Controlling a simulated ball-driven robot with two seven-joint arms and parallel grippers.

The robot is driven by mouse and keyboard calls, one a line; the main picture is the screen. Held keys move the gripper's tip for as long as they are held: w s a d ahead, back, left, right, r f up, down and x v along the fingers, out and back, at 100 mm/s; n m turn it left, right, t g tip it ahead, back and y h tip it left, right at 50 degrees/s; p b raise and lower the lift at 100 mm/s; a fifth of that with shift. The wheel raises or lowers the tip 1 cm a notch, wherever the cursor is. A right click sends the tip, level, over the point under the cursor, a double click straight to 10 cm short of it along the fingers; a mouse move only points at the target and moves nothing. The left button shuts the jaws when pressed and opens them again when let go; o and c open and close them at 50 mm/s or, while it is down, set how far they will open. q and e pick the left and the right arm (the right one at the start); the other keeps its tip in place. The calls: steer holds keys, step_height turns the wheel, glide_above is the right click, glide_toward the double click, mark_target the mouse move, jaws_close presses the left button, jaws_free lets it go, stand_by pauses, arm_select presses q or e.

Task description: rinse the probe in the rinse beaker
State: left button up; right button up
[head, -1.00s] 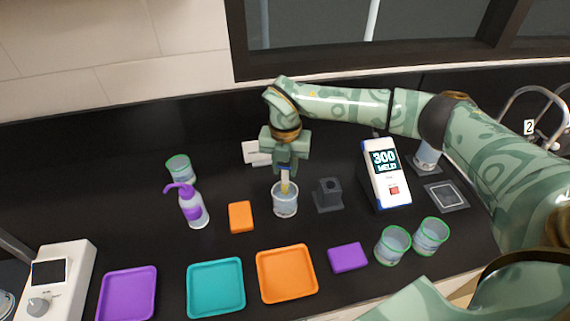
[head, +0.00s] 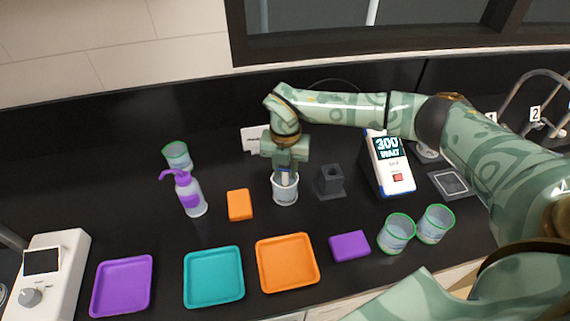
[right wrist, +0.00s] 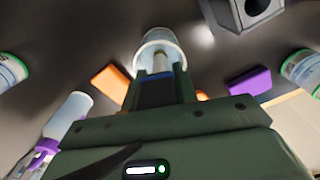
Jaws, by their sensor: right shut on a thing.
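My right gripper (head: 286,168) is shut on the probe (head: 285,178), which points down into the rinse beaker (head: 285,194). In the right wrist view the probe's pale lower part (right wrist: 159,63) shows between the fingers and inside the beaker's rim (right wrist: 146,38). Its tip is hidden, so I cannot tell how deep it sits in the liquid. The fingertips are at about the height of the beaker's rim. The white meter (head: 389,163) reads 300 WAIT. My left gripper is not in view.
A dark probe stand (head: 329,182) is just right of the beaker, and an orange block (head: 240,204) is left of it. A purple-topped wash bottle (head: 191,197) stands further left. Two green-rimmed beakers (head: 396,235) (head: 435,225) stand at right. Purple, teal and orange trays (head: 287,263) line the front.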

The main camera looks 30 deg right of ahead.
steer(key=shift+f, duration=0.3)
steer(key=shift+w, duration=0.2)
steer(key=shift+w+d, duration=0.1)
steer(key=shift+w, duration=0.1)
steer(key=shift+s+a+r, duration=0.1)
steer(key=shift+a, duration=0.1)
steer(key=shift+s+a+p, duration=0.2)
steer(key=shift+a+p, duration=0.1)
steer(key=shift+p, duration=0.05)
steer(key=shift+s, duration=0.1)
